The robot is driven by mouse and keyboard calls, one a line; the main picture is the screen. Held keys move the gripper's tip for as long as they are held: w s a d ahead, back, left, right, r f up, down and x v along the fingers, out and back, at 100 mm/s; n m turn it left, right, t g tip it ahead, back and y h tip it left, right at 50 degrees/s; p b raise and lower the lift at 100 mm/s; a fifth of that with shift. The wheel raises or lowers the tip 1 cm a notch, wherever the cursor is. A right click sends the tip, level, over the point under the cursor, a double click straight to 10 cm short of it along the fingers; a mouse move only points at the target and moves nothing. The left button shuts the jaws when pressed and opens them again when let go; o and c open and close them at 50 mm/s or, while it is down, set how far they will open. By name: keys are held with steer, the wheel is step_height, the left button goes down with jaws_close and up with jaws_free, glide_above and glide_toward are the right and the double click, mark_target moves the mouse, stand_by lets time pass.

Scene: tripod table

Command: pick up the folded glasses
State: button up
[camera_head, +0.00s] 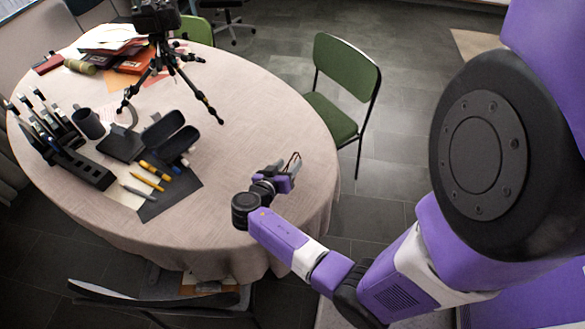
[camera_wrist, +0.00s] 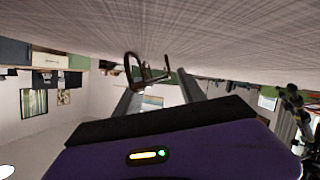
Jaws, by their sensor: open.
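The folded glasses (camera_head: 294,161) have a thin dark brown frame and are at the right part of the table, just beyond my gripper. My gripper (camera_head: 281,175) is low over the table's right side. In the wrist view my gripper (camera_wrist: 160,88) has its two grey fingers spread apart with nothing clamped between them. I cannot tell whether a finger touches the frame.
The round table (camera_head: 255,110) has bare cloth around the gripper. A camera tripod (camera_head: 168,70), a black rack (camera_head: 80,168), a dark mug (camera_head: 88,122), dark cases (camera_head: 162,130) and yellow markers (camera_head: 148,181) stand or lie to the left. A green chair (camera_head: 338,90) is beyond the right edge.

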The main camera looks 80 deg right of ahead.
steer(key=shift+d+f, duration=0.1)
jaws_close()
stand_by(0.3)
